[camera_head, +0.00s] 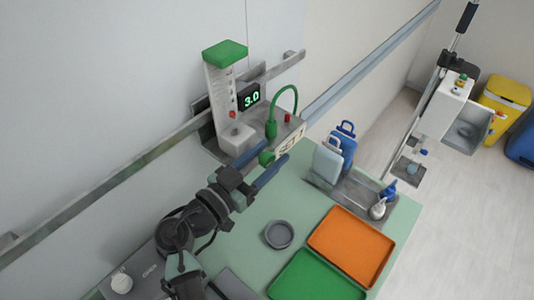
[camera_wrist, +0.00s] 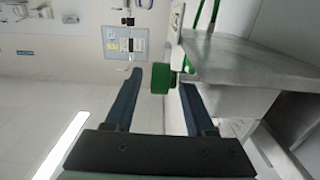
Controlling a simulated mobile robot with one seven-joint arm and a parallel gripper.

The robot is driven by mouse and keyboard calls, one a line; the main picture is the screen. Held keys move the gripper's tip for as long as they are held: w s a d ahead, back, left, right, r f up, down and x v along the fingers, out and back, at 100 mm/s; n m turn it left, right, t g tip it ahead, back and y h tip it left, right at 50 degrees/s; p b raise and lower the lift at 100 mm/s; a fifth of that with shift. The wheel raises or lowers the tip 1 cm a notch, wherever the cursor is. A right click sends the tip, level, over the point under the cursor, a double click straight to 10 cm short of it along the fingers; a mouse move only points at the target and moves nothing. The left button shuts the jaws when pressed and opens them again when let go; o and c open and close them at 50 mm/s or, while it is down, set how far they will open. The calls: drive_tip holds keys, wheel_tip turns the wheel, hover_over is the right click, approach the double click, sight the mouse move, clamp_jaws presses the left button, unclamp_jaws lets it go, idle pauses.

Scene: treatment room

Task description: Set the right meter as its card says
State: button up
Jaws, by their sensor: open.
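One meter (camera_head: 222,95) shows on the wall rail, a clear upright tube with a green cap and a red mark. The dark display (camera_head: 249,97) beside it reads 3.0 in green. A pale card (camera_head: 291,143) on the front of its grey shelf begins with "SET"; the rest is too small to read. My gripper (camera_head: 262,166) is open below the shelf front. A green knob (camera_head: 266,158) sticks out there. In the wrist view the knob (camera_wrist: 161,78) appears between my two spread fingers, with gaps visible on both sides. I cannot tell whether either finger touches it.
A green hose (camera_head: 285,97) loops above the shelf (camera_head: 212,146). On the green counter (camera_head: 240,240) below are an orange tray (camera_head: 350,247), a green tray (camera_head: 315,280), a grey bowl (camera_head: 279,234) and a rack (camera_head: 345,190) with blue items.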

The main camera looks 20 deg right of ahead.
clamp_jaws()
drive_tip(key=shift+f, duration=0.15)
drive_tip(key=shift+f+b, duration=0.15)
drive_tip(key=shift+b, duration=0.6)
drive_tip(key=b, duration=0.2)
drive_tip(key=shift+f+h+b, duration=0.15)
drive_tip(key=shift+h+b, duration=0.25)
drive_tip(key=shift+b, duration=0.6)
drive_tip(key=t+h+b, duration=0.1)
drive_tip(key=b, duration=0.5)
drive_tip(key=shift+d, duration=0.1)
drive_tip(key=shift+s+r+h+b, duration=0.15)
drive_tip(key=shift+h+b, duration=0.25)
drive_tip(key=shift+b, duration=0.6)
drive_tip(key=shift+r+t, duration=0.15)
drive_tip(key=shift+t, duration=0.15)
